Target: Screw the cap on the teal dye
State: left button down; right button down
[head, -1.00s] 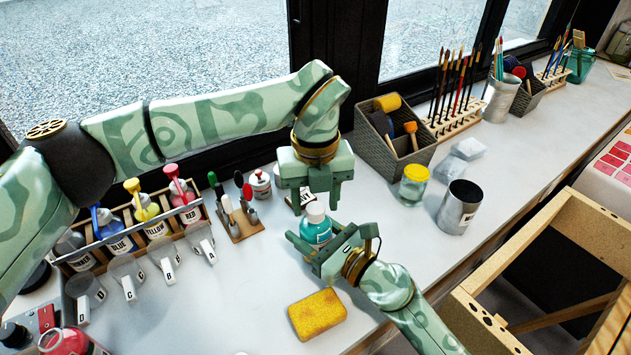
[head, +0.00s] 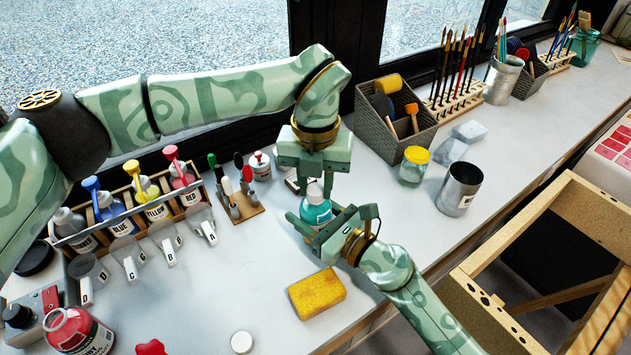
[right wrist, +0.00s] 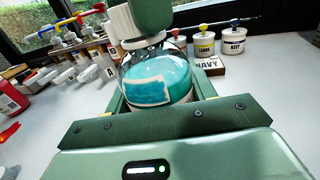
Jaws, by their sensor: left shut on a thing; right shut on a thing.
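The teal dye bottle (head: 317,213) stands near the middle of the table, with a teal label in the right wrist view (right wrist: 160,85). My right gripper (head: 318,226) is shut around its body from the front right. My left gripper (head: 314,186) points down from above and is shut on the white cap (right wrist: 124,24) at the bottle's top. The cap is over the neck and its lower part is close to the glass. The fingers partly hide it, so I cannot tell how tightly it sits.
A yellow sponge (head: 317,293) lies in front of the bottle. A small rack of markers (head: 239,200) stands to its left, beyond it a dye bottle rack (head: 125,215). A yellow-lidded jar (head: 414,166) and a metal tin (head: 460,188) stand right. A white disc (head: 241,342) lies at the front.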

pick_arm(q)
jog(key=m, duration=0.4)
jog(key=c, duration=1.1)
grip_release()
jog(key=shift+r, duration=2.3)
jog(key=shift+r+n, duration=1.7)
jog(key=shift+n, duration=0.1)
jog(key=shift+c, duration=0.3)
